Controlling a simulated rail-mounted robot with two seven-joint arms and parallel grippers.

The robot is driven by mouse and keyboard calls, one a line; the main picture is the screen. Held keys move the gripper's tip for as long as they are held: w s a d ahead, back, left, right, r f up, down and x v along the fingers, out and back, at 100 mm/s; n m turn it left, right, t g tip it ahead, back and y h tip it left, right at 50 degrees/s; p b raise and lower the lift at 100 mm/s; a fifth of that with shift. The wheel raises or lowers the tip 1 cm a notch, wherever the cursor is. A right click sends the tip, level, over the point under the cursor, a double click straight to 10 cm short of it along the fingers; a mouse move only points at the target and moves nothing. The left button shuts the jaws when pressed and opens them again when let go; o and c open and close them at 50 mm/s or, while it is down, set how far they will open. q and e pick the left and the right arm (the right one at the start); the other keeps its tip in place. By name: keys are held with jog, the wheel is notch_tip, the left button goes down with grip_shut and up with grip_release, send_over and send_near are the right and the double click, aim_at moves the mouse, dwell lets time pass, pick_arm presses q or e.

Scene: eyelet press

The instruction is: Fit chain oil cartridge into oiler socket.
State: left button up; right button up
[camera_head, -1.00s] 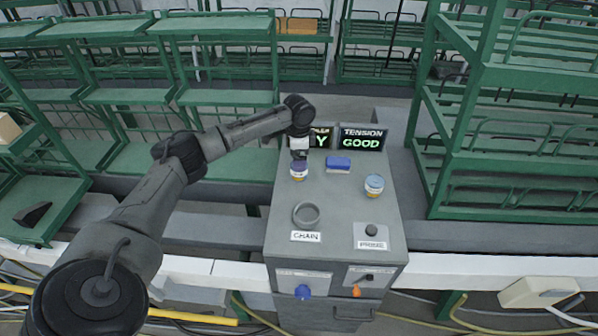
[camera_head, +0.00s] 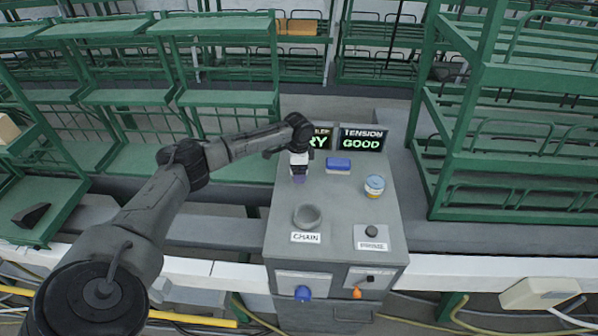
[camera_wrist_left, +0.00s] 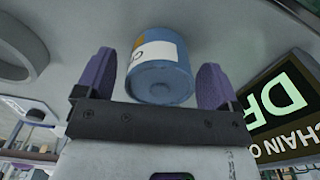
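My left gripper (camera_head: 299,176) reaches down over the left rear of the grey console top in the head view and hides the cartridge there. In the left wrist view, that cartridge (camera_wrist_left: 160,80) has a blue end and a white label with an orange patch and part of a letter. It sits between the two purple-padded fingers of the left gripper (camera_wrist_left: 156,83), with gaps on both sides. The socket marked CHAIN is a raised grey ring (camera_head: 307,217) at the console's front left and looks empty. My right gripper is out of view.
A second blue-topped container with white and yellow bands (camera_head: 374,187) stands on the right of the console. A blue block (camera_head: 338,164) lies at the back, before the TENSION GOOD display (camera_head: 361,139). A black button (camera_head: 372,231) is at front right. The console's middle is clear.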

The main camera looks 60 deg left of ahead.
pick_arm(q)
jog(key=c, duration=0.9)
jog(key=shift+c, duration=0.2)
